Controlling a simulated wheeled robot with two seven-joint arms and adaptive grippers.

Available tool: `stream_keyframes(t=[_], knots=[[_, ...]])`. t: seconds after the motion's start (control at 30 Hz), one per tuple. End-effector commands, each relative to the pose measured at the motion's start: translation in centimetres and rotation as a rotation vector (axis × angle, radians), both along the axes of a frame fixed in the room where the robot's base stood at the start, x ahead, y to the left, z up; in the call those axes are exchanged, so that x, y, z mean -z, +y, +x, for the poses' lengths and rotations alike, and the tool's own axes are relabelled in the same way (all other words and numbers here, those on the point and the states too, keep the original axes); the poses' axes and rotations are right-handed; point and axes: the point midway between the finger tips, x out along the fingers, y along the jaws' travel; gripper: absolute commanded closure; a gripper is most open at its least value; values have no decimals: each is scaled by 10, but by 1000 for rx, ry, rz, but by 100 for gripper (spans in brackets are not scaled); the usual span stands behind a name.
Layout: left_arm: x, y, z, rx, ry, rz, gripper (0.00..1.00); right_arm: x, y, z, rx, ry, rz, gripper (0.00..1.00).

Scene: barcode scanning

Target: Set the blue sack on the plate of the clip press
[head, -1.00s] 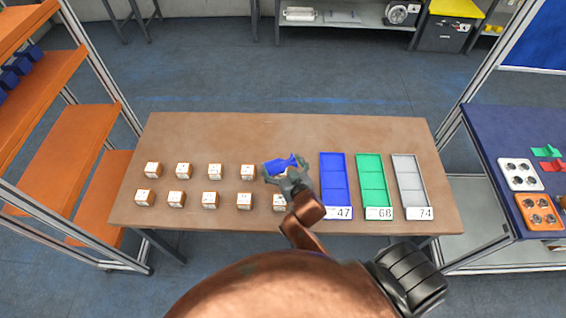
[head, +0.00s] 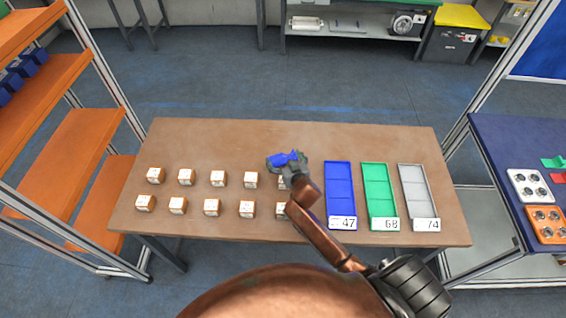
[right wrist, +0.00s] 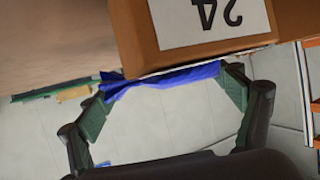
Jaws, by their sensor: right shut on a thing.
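In the right wrist view the sack (right wrist: 165,78) spans between the two fingers of the gripper (right wrist: 168,92), with a bunched end at the left. The gripper is shut on it. Its height above the table is hard to tell. I cannot make out a clip press in these views. My left gripper is not in view.
Several small white-topped boxes (head: 217,178) stand in two rows on the table (head: 230,140). Blue (head: 339,185), green (head: 377,190) and grey (head: 415,190) trays are at right. A box labelled 24 (right wrist: 200,45) is close in the wrist view. Shelves (head: 50,110) flank the left.

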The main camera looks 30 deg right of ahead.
Motion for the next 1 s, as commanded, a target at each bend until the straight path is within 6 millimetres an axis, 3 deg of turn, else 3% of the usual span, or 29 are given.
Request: stream_keyframes(t=[0.03, 0.13, 0.93, 0.97, 1.0], knots=[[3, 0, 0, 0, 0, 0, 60, 12, 1, -1, 0, 6, 0, 43], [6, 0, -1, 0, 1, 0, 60, 25, 1, -1, -1, 4, 0, 43], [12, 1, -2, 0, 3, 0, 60, 43, 2, -3, -1, 12, 2, 43], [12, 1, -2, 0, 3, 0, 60, 45, 2, -4, -1, 15, 3, 12], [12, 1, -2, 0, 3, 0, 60, 45, 2, -4, -1, 16, 4, 9]])
